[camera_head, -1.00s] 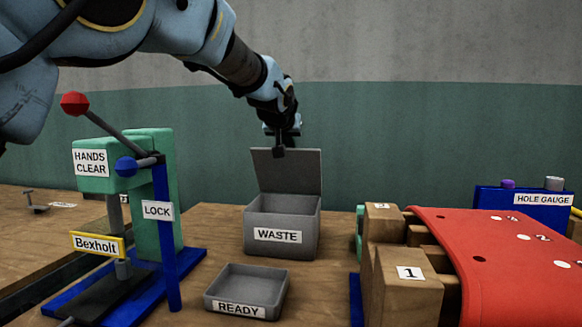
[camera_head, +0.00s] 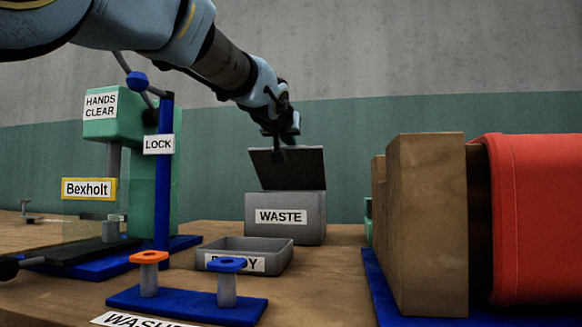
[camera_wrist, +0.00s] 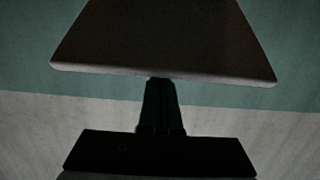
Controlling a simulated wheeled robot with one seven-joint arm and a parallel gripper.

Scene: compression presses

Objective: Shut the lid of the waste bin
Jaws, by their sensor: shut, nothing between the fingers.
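The grey waste bin (camera_head: 310,205), labelled WASTE, stands on the wooden bench behind the small tray. Its lid (camera_head: 303,168) stands raised along the bin's back edge. My gripper (camera_head: 279,157) is shut and empty, with its fingertips at the lid's upper edge in the head view. In the wrist view the lid (camera_wrist: 165,40) fills the upper middle, and the dark fingers (camera_wrist: 160,100) reach up to its near edge. I cannot tell whether they touch it. The bin's inside is hidden in both current views.
A READY tray (camera_head: 220,245) sits in front of the bin. A green press with a blue LOCK post (camera_head: 163,200) stands left. Wooden blocks (camera_head: 428,225) and a red cover (camera_head: 535,215) stand right. A blue washer stand (camera_head: 190,304) is in front.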

